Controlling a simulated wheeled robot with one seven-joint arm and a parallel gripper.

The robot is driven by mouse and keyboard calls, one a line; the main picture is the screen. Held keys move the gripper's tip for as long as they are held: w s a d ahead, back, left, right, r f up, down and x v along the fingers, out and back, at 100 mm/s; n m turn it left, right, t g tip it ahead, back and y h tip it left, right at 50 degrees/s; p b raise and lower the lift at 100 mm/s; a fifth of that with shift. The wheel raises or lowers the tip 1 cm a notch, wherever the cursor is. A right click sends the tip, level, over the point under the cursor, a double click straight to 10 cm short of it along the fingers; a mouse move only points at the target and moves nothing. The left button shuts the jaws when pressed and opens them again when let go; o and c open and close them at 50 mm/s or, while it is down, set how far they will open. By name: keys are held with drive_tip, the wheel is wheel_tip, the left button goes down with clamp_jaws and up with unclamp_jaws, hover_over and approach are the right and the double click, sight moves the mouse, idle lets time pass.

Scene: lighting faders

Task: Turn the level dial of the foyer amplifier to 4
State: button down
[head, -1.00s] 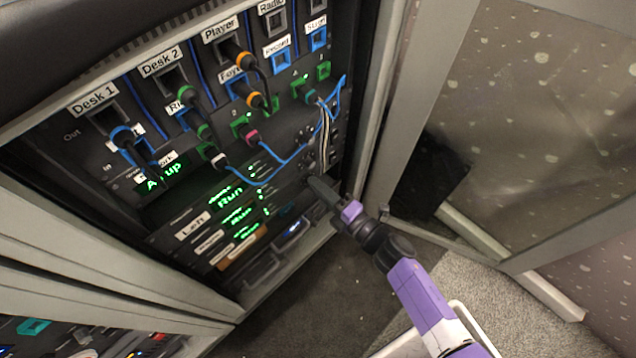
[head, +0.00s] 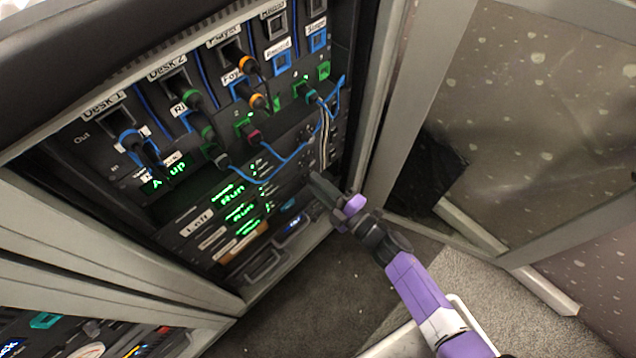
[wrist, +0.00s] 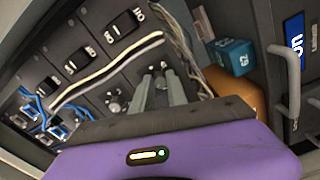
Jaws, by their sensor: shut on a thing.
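The amplifiers (head: 180,240) are stacked low in the rack, with green displays that read "Run" and small name plates, one reading "Left". The other plates are too small to read, so I cannot tell which is the foyer amplifier. My gripper (head: 314,178) reaches the right side of this stack. In the wrist view its two fingers (wrist: 157,88) are close together on a small dial (wrist: 155,69), shut on it. The dial's scale and pointer are mostly hidden by the fingers. Another dial (wrist: 116,99) shows uncovered to the left.
Black rocker switches (wrist: 124,23) line the panel beside the dials. Loose white cables (wrist: 110,70) and blue patch leads (head: 285,160) hang close to my gripper. A blue block (wrist: 233,56) and a metal handle (wrist: 286,65) lie to the right. The open rack door (head: 425,90) stands right of my arm.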

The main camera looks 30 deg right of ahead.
drive_tip(key=shift+s+f, duration=0.1)
drive_tip(key=c, duration=1.3)
unclamp_jaws()
drive_tip(key=p+v, duration=0.1)
drive_tip(key=v, duration=0.6)
drive_tip(key=shift+s, duration=0.35)
drive_tip(key=shift+d, duration=0.15)
